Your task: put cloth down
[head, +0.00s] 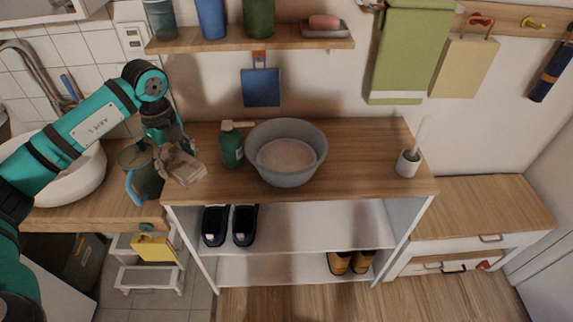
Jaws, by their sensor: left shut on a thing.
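My left gripper (172,150) is shut on a crumpled beige-grey cloth (184,167). The cloth hangs below the fingers at the left end of the wooden counter (345,150), next to a dark pitcher with a blue handle (138,182). I cannot tell whether the cloth touches the counter top. My right gripper is not in view.
A green bottle (231,147) and a grey basin (304,175) stand right of the cloth. A white brush holder (407,164) is at the counter's right end. A wall shelf (285,40) hangs above. Bare counter lies between basin and brush holder.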

